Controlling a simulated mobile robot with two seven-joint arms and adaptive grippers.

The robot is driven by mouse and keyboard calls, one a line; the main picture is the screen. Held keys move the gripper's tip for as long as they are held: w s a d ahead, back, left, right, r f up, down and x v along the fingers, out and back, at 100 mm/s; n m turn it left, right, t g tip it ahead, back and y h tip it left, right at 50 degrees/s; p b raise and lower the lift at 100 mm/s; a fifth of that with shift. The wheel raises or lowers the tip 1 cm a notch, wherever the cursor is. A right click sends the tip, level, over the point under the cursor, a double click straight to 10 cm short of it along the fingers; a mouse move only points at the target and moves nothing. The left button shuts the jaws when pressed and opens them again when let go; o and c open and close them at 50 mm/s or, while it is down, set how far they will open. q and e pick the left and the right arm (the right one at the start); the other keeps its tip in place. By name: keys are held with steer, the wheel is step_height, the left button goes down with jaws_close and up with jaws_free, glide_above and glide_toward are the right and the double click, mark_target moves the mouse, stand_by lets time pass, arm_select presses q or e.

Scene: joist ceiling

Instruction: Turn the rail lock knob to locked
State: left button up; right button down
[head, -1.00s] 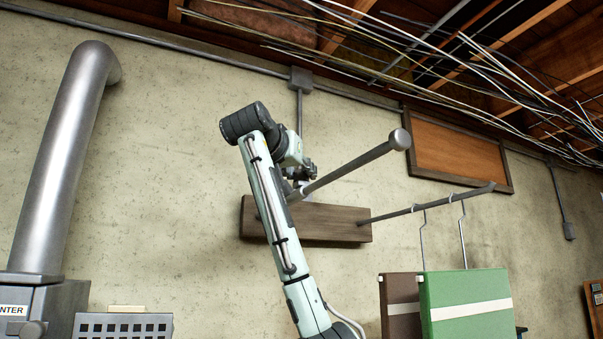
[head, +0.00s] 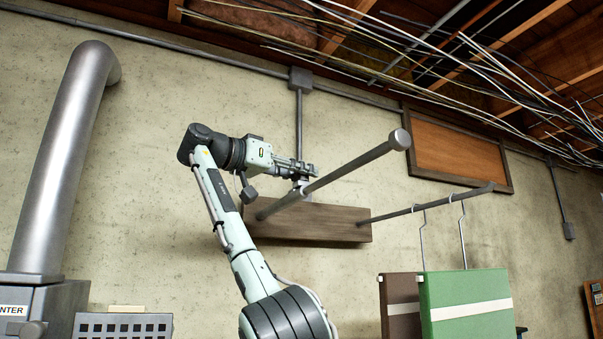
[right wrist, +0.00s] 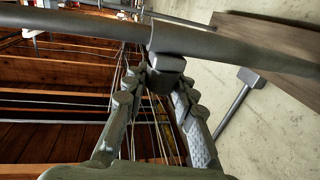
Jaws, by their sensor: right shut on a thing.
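The grey rail (head: 345,172) sticks out from a wooden wall board (head: 335,225) and ends in a round cap. In the right wrist view the rail (right wrist: 240,48) crosses the top and carries a collar with a dark, blocky lock knob (right wrist: 168,68). My right gripper (right wrist: 158,84) has its fingers on both sides of this knob, shut on it. In the head view my right gripper (head: 308,170) reaches in from the left, just above the rail. The knob's markings cannot be read. My left gripper is not in view.
A second rail (head: 400,213) to the right carries hangers with a green panel (head: 468,305) and a brown panel (head: 400,310). A metal duct (head: 62,150) stands at the left. Loose cables (head: 450,60) run along the ceiling above.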

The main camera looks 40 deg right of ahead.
stand_by(0.3)
steer(key=c, duration=1.2)
jaws_free()
steer(key=shift+a, duration=0.1)
steer(key=w+a, duration=0.1)
steer(key=a, duration=1)
steer(key=shift+a, duration=0.4)
steer(key=shift+w, duration=0.1)
